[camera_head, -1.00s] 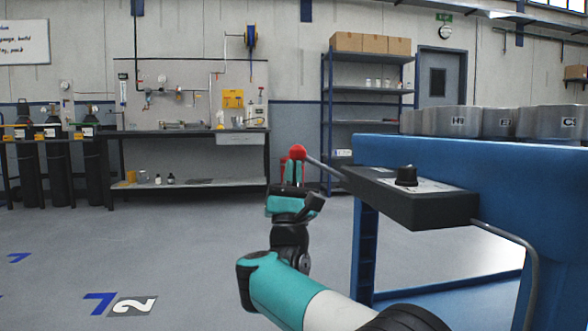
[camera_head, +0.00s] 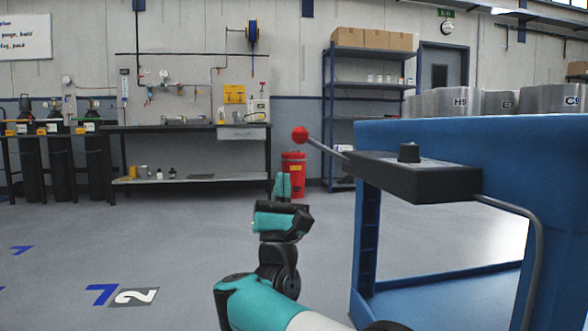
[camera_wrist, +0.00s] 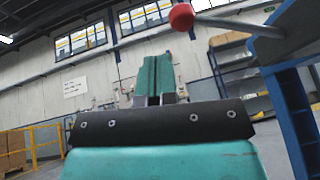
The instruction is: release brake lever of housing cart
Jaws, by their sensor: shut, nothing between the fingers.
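The brake lever is a thin grey rod (camera_head: 325,147) with a red ball knob (camera_head: 300,135). It slopes up and left from a dark box on the end of the blue housing cart (camera_head: 450,140). The knob also shows at the top of the wrist view (camera_wrist: 182,17), with the rod running right from it. My gripper (camera_head: 283,178) has its teal fingers pointing up, below and slightly left of the knob, apart from it. In the wrist view the fingers (camera_wrist: 153,75) are together and hold nothing, and the knob is up and to their right.
The dark box (camera_head: 415,177) with a black dial (camera_head: 408,152) juts out right of my gripper. Grey housings (camera_head: 460,103) stand on the cart. A red canister (camera_head: 293,172) stands behind, by a workbench (camera_head: 190,130). The floor to the left is clear.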

